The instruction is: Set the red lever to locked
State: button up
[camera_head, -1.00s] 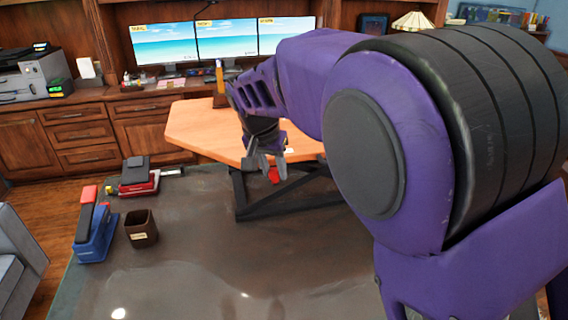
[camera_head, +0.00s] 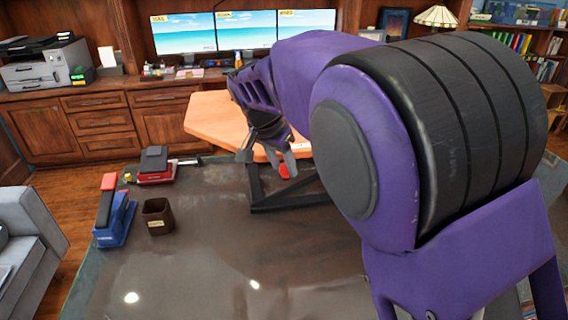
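A small red part (camera_head: 287,171) shows just below the front edge of the light wood table (camera_head: 215,118); it may be the red lever, but it is too small to tell its shape or setting. My gripper (camera_head: 266,157) points down at the table's front edge, with its grey fingers apart. The red part appears just below the right finger; I cannot tell whether they touch.
A brown bin (camera_head: 158,217) stands beside the blue device. A grey sofa (camera_head: 35,235) is at the left edge. Wood cabinets (camera_head: 100,125) with a printer (camera_head: 45,65) and monitors line the back. My arm hides the right side.

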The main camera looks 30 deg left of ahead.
jog(key=shift+o, duration=1.3)
jog(key=shift+r, duration=0.1)
jog(key=p+v, duration=0.1)
jog(key=v, duration=1.6)
